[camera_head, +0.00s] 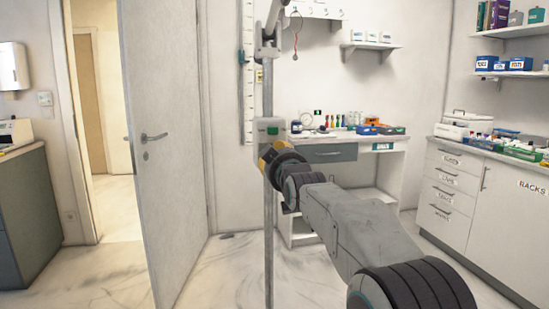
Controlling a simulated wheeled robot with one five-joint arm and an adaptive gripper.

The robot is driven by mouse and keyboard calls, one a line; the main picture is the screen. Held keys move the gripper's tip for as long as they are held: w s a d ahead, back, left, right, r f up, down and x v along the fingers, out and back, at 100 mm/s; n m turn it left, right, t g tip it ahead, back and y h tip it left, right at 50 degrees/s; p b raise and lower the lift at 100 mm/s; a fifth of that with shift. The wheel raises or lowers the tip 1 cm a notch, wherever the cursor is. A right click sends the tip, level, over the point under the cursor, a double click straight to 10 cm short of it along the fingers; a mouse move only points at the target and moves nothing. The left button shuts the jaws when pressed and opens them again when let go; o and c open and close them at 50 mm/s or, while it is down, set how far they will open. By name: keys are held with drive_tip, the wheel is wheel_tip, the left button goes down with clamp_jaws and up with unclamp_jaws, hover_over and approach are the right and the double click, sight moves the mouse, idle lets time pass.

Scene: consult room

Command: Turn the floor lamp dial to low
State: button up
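The floor lamp's pole (268,240) stands upright in the middle of the camera_head view, with a jointed arm at its top. My gripper (268,160) is at the pole, just below the box's green patch, with a yellow and black part showing. My own wrist and arm cover its fingers from this side, so I cannot tell whether they are open or touching anything. The dial is not clearly visible; it may be hidden behind my gripper.
A grey door (165,190) stands open at left, beside a doorway. A desk (342,152) with small supplies is behind the lamp. White drawers (448,190) and a counter line the right. A dark cabinet (30,215) is at far left. Floor around the pole is clear.

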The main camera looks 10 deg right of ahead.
drive_tip(key=shift+r, duration=0.1)
clamp_jaws()
drive_tip(key=shift+r, duration=0.15)
